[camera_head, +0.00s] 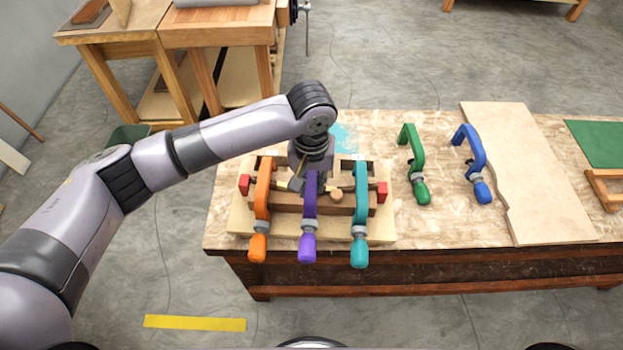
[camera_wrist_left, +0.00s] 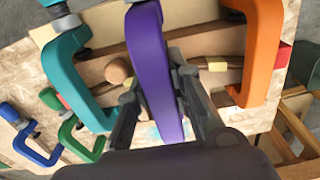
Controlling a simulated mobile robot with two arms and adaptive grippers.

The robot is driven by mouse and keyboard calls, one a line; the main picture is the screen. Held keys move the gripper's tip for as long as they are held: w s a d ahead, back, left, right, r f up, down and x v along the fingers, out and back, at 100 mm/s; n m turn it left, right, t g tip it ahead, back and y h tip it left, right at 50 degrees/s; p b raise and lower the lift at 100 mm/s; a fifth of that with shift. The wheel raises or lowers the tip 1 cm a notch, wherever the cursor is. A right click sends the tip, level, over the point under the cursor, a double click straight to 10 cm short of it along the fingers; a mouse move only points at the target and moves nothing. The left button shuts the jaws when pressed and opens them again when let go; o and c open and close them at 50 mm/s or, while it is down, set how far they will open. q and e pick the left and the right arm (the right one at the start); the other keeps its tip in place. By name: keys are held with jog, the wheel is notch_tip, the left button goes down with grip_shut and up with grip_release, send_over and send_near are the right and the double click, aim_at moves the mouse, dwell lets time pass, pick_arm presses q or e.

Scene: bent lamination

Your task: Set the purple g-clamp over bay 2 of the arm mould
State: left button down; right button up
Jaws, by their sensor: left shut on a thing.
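The purple g-clamp (camera_head: 308,222) is at the middle of the arm mould (camera_head: 238,222), between an orange clamp (camera_head: 262,200) and a teal clamp (camera_head: 360,215). My left gripper (camera_head: 311,172) comes down from above and is shut on the purple clamp's frame. In the left wrist view the purple clamp (camera_wrist_left: 152,70) runs between the two fingers (camera_wrist_left: 155,105). Whether the purple clamp touches the mould cannot be told. The gripper and clamp hide the middle of the mould. My right gripper is not in view.
A green clamp (camera_head: 413,165) and a blue clamp (camera_head: 472,165) lie right of the mould. A pale shaped board (camera_head: 525,175) lies further right on the bench (camera_head: 430,225). Red blocks (camera_head: 382,192) sit at the mould's ends. Bench space between mould and green clamp is narrow.

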pick_arm(q)
jog(key=shift+f, duration=0.25)
dwell(0.3)
